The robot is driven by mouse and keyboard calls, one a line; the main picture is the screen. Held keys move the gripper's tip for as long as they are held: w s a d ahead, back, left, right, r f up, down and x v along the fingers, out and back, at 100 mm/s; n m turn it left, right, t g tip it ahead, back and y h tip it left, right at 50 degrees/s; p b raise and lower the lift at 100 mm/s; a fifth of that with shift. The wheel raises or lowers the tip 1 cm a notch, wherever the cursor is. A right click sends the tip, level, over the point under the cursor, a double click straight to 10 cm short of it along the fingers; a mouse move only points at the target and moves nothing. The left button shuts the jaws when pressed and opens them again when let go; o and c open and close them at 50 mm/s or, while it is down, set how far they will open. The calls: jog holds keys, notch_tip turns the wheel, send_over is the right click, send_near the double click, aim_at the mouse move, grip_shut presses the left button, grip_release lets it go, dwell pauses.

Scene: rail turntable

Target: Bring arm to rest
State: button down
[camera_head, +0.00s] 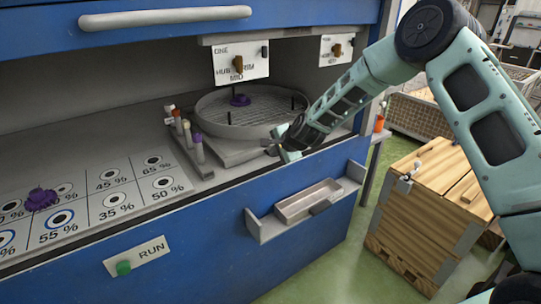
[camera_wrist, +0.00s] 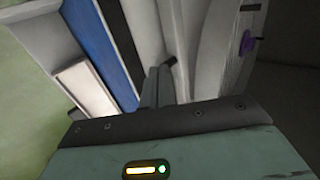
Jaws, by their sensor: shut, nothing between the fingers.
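My arm reaches in from the right in the head view. My gripper (camera_head: 274,143) is at the front right rim of the round turntable (camera_head: 213,101), low over the cabinet's front ledge. In the wrist view the two dark fingers of my gripper (camera_wrist: 160,82) are together with nothing between them. The turntable's pale curved wall (camera_wrist: 212,45) and a purple piece (camera_wrist: 248,42) show beyond them at the right. I cannot tell whether the fingertips touch anything.
Several small bottles (camera_head: 197,148) stand left of the turntable. A purple lump (camera_head: 41,199) lies on the percent-marked board. Below are a green RUN button (camera_head: 124,268) and a projecting tray (camera_head: 308,200). A wooden crate (camera_head: 420,215) stands right, with green floor between.

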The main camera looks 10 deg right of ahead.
jog(key=s+a+r+n+g+y, duration=0.1)
jog(key=s+a+r+n+g, duration=0.35)
jog(key=s, duration=0.75)
jog(key=s+a+r+n+g, duration=0.1)
jog(key=s+a+r+n, duration=0.55)
jog(key=s, duration=0.65)
jog(key=s+d+r+n+g+h, duration=0.1)
jog(key=s+n, duration=0.4)
jog(key=s, duration=0.7)
jog(key=s+d+r+n+g+h+p, duration=0.1)
jog(key=s+d+n, duration=0.3)
jog(key=s, duration=0.9)
jog(key=shift+r+n+g+h, duration=0.45)
jog(key=shift+n+g+h, duration=0.2)
jog(key=shift+n+h, duration=0.15)
